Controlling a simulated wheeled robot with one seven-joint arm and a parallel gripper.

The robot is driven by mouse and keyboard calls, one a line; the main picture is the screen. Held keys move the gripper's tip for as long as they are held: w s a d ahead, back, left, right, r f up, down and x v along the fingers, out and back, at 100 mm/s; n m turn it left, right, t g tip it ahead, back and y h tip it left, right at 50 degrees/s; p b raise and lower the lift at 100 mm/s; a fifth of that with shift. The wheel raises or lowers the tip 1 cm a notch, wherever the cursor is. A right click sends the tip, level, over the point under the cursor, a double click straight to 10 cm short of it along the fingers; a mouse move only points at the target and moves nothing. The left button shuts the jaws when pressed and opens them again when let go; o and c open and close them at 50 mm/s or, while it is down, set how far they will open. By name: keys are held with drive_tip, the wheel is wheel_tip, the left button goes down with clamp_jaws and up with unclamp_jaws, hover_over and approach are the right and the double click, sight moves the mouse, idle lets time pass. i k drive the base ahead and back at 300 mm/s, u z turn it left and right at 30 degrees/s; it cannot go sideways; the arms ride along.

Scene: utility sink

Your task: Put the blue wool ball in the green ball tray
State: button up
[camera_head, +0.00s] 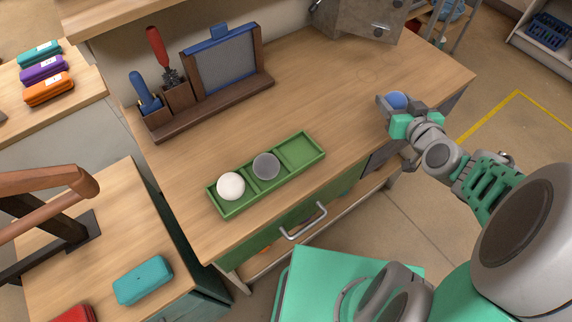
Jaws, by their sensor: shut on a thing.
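The blue wool ball (397,100) is held in my gripper (391,102) above the right part of the wooden counter. My gripper is shut on the ball, and its fingers hide part of it. The green ball tray (241,206) lies on the counter near its front edge, to the left of my gripper. A white ball (231,186) sits in its left compartment and a grey ball (266,166) in its middle one. The right compartment (300,152) is empty.
A dark wooden rack (215,105) with a blue-framed panel and red- and blue-handled tools stands at the back left. A grey metal cabinet (358,18) stands at the back. The counter between tray and gripper is clear. A drawer handle (303,222) juts out below the tray.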

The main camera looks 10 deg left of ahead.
sight(298, 152)
drive_tip(key=k, duration=0.8)
drive_tip(key=u, duration=1.6)
drive_tip(key=i, duration=0.5)
drive_tip(key=z, duration=0.05)
